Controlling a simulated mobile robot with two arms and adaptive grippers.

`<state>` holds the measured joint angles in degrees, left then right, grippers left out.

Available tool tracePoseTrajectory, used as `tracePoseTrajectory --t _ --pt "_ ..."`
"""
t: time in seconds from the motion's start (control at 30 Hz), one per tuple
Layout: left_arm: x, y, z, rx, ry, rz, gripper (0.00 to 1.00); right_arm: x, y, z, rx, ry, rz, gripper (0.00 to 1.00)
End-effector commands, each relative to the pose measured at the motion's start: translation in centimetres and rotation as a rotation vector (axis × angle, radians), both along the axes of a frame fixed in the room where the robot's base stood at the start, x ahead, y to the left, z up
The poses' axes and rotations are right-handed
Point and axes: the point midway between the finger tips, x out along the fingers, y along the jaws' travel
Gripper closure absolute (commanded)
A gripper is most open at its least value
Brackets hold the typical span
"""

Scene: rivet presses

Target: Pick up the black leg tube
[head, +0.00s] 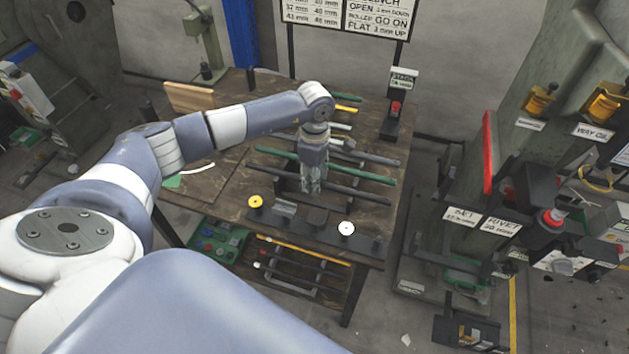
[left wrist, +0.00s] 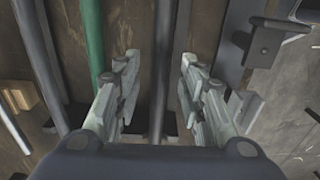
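A black leg tube (head: 354,193) lies across the wooden table, on the near side of a green tube (head: 370,175). My left gripper (head: 311,188) points down over this black tube. In the left wrist view my left gripper (left wrist: 160,68) is open, with the black tube (left wrist: 162,40) running between its two fingers. I cannot see either finger touching it. The green tube (left wrist: 95,35) runs just left of the fingers there. Another dark tube (left wrist: 42,60) lies farther left. My right gripper is not in view.
More tubes lie at the table's (head: 225,165) back, including a yellow one (head: 346,108). A yellow disc (head: 255,201) and a white disc (head: 346,228) stand along the near edge. A red-topped post (head: 395,108) stands back right. A press (head: 555,220) stands right.

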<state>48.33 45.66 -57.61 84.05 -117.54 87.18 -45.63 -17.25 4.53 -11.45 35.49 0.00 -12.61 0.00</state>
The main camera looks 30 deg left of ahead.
Motion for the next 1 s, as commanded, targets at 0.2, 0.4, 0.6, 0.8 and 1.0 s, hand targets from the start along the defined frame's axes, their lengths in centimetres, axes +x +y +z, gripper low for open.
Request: tracePoseTrajectory --t 0.2,0.4,0.6,0.8,1.0 --pt "0.0 0.0 0.0 0.000 0.000 0.000 1.00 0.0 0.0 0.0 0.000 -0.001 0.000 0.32" --pt "0.0 0.0 0.1 0.000 -0.001 0.001 1.00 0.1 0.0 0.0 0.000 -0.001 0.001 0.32" --pt "0.2 0.0 1.1 -0.001 -0.006 0.001 1.00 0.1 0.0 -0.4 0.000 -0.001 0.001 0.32" --pt "0.2 0.0 4.9 0.000 -0.008 0.000 1.00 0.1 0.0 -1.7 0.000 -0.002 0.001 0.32" --pt "0.1 0.0 8.5 -0.001 -0.005 0.000 1.00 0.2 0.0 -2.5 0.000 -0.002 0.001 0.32"
